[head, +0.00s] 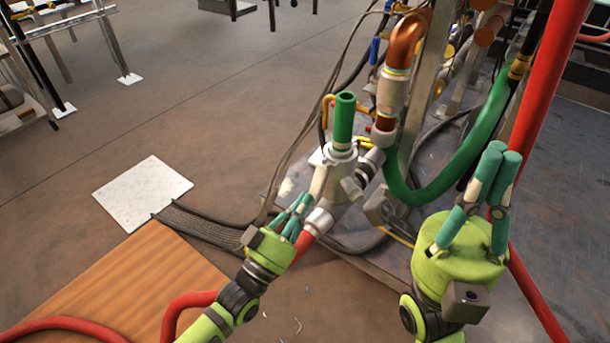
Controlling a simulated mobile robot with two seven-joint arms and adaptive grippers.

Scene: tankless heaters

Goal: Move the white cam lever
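The white cam lever (319,181) hangs down at a slant on the left side of a grey-white coupling (340,157). A green hose end (344,117) stands upright in the coupling's top. My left gripper (303,204) is at the lever's lower end, its teal fingers pointing up and right towards it. The fingers overlap the lever's lower end in this view, so I cannot tell whether they hold it or only lie beside it. My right gripper (504,153) is raised at the right, away from the lever. Its fingertips are together with nothing seen between them.
A copper elbow pipe (405,42) and a curved green hose (447,165) stand right of the coupling. Red hoses (548,90) run along the right side. A wooden board (130,283) and white floor plate (143,192) lie at left. Open floor extends behind.

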